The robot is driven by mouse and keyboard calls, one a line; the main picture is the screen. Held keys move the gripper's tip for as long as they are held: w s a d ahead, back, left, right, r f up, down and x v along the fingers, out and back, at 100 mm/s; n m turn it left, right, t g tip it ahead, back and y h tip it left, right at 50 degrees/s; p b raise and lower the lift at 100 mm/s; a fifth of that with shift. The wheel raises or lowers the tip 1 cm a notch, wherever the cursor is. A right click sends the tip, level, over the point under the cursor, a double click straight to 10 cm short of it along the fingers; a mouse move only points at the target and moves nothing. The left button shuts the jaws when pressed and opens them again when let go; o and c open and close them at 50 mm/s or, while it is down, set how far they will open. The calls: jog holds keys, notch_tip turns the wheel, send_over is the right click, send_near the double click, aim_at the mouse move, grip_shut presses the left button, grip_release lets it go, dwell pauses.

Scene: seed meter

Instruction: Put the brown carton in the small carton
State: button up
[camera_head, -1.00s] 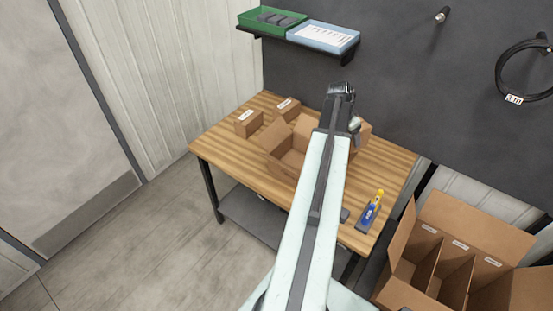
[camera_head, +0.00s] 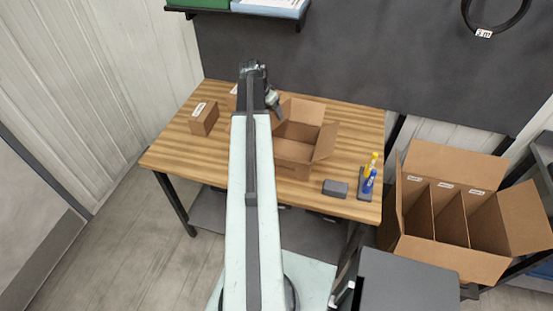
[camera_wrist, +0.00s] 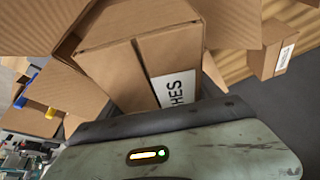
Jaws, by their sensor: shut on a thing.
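A brown carton (camera_wrist: 125,72) with a white label ending in "HES" fills the middle of the wrist view. My gripper (camera_wrist: 150,118) is shut on it; the fingertips are hard to make out.
A grey box (camera_head: 335,188) and a holder with yellow and blue items (camera_head: 368,180) are at the right. A large divided box (camera_head: 450,215) stands beyond the table.

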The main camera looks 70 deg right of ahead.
notch_tip(320, 180, down, 18)
jog(key=b, duration=1.8)
jog(key=shift+s+f, duration=0.1)
jog(key=shift+s, duration=0.05)
jog(key=shift+a+r, duration=0.1)
jog(key=shift+r, duration=0.1)
jog(key=shift+f, duration=0.2)
jog(key=o, duration=2)
jog(key=shift+r, duration=0.1)
